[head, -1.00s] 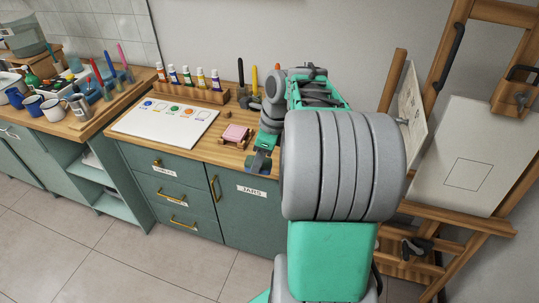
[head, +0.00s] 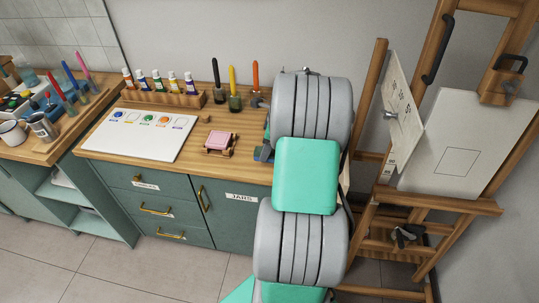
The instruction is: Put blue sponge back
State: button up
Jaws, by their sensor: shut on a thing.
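My gripper (head: 264,152) is mostly hidden behind my own arm, over the right part of the wooden counter. A small dark blue piece shows at its edge, and the gripper is shut on it. It looks like the blue sponge, but most of it is hidden. A pink sponge (head: 219,140) lies on a small wooden rack (head: 220,152) just left of the gripper. No other blue sponge stands out clearly.
A white board with coloured spots (head: 135,143) lies left of the rack. Paint tubes stand in a wooden holder (head: 165,98) behind it. Dark jars with brushes (head: 235,102) stand at the back. A wooden easel (head: 440,200) is on the right. Mugs (head: 42,126) stand far left.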

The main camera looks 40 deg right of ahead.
jog(key=f, duration=0.1)
jog(key=d+f+p, duration=0.1)
jog(key=f, duration=0.2)
jog(key=shift+d+f, duration=0.1)
jog(key=shift+d, duration=0.2)
jog(key=shift+f, duration=0.35)
jog(key=shift+f, duration=0.1)
jog(key=o, duration=1.2)
